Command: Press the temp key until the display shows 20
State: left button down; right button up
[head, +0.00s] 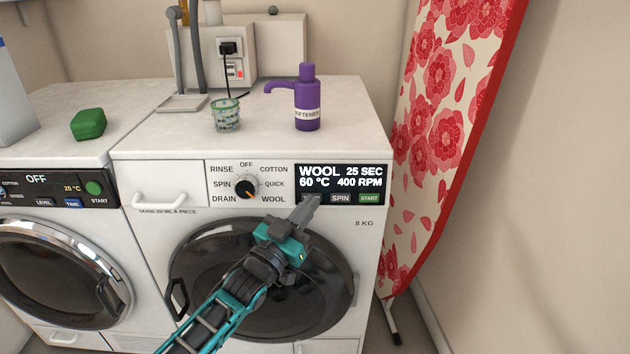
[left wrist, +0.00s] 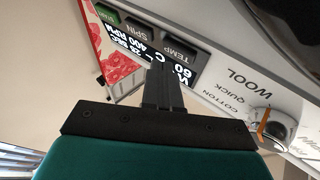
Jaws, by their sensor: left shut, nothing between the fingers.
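The washing machine's black display (head: 341,178) reads WOOL, 25 SEC, 60 °C and 400 RPM. My left gripper (head: 309,203) is shut and empty, with its fingertips at the lower left of the display. They cover the temp key in the head view. In the left wrist view the TEMP key (left wrist: 180,50) shows just beyond the fingertips (left wrist: 163,68); I cannot tell whether they touch it. The SPIN key (head: 341,198) and the green START key (head: 369,198) are to the right. My right gripper is not in view.
The programme dial (head: 246,188) points toward WOOL. A purple softener bottle (head: 307,105) and a patterned glass (head: 226,115) stand on top. A second machine (head: 60,270) with a green block (head: 88,124) is at left. A floral ironing board (head: 440,130) leans at right.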

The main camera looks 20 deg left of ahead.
pick_arm(q)
jog(key=s+d+r+p, duration=0.1)
jog(key=s+p, duration=0.3)
jog(key=s, duration=0.1)
jog(key=shift+s+d+r+p, duration=0.25)
jog(key=shift+s+d+p, duration=0.05)
jog(key=shift+p, duration=0.05)
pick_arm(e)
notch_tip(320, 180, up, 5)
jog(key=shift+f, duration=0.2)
pick_arm(q)
jog(key=s+d+f+n+g+y, duration=0.1)
jog(key=s+f+g+y, duration=0.1)
jog(key=s+f+g, duration=0.55)
jog(key=s+f+n+g+y, duration=0.15)
jog(key=s+f, duration=0.35)
jog(key=s, duration=0.6)
notch_tip(320, 180, up, 8)
jog(key=s+a+y+p, duration=0.1)
jog(key=s+a+p, duration=0.1)
jog(key=p, duration=1.1)
jog(key=shift+a+r+g, duration=0.2)
jog(key=shift+a+g, duration=0.1)
jog(key=shift+a, duration=0.1)
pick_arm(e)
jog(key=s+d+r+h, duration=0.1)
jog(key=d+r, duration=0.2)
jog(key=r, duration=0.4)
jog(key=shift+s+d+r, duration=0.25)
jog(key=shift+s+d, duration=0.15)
